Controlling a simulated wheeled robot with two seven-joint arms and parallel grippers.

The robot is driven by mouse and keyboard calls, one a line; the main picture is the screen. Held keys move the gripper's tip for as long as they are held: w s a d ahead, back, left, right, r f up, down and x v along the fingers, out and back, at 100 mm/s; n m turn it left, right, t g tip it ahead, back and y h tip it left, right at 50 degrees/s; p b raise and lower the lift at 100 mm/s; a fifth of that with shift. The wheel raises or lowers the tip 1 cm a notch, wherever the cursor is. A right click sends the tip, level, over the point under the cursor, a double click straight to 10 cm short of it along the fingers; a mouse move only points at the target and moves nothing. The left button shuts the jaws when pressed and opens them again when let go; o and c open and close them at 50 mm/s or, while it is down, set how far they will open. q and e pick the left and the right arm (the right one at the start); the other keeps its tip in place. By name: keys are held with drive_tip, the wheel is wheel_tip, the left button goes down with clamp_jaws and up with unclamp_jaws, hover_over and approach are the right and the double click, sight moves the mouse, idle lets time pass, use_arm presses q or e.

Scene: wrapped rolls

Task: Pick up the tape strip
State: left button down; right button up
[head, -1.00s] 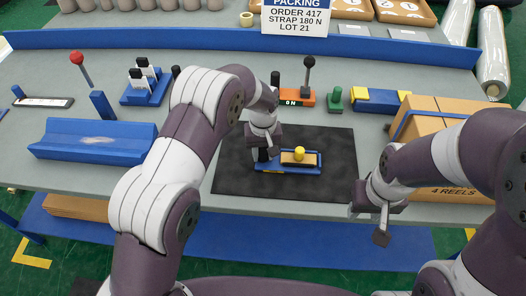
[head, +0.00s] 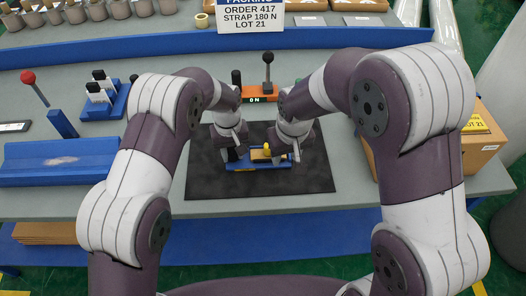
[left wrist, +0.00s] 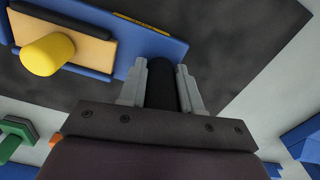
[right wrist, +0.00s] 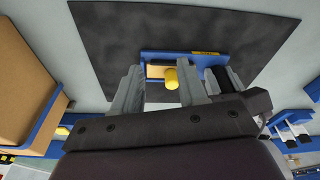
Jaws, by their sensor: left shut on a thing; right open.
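A blue fixture (head: 258,166) lies on the dark mat, carrying a tan block (left wrist: 85,38) with a yellow knob (head: 266,149). A thin yellow strip (left wrist: 135,21) with dark print runs along the fixture's edge; I cannot tell whether it is the tape strip. My left gripper (head: 234,153) is shut on a black post (left wrist: 161,85) at the fixture's left end. My right gripper (head: 283,156) is open over the fixture. In the right wrist view the knob (right wrist: 171,78) shows between its fingers; I see no grip on it.
The dark mat (head: 310,180) is clear around the fixture. An orange lever box (head: 262,96) stands behind it. A blue trough (head: 60,162) and a blue rack (head: 103,105) are at the left. A cardboard box (head: 480,145) stands at the right, partly behind my right arm.

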drive_tip(key=w+a+r+t, duration=0.1)
drive_tip(key=w+a+r, duration=0.15)
drive_tip(key=w, duration=0.35)
drive_tip(key=shift+m, duration=0.3)
drive_tip(key=x, duration=1.2)
drive_tip(key=shift+w+a, duration=0.2)
drive_tip(key=shift+w, duration=0.05)
drive_tip(key=shift+r, duration=0.1)
clamp_jaws()
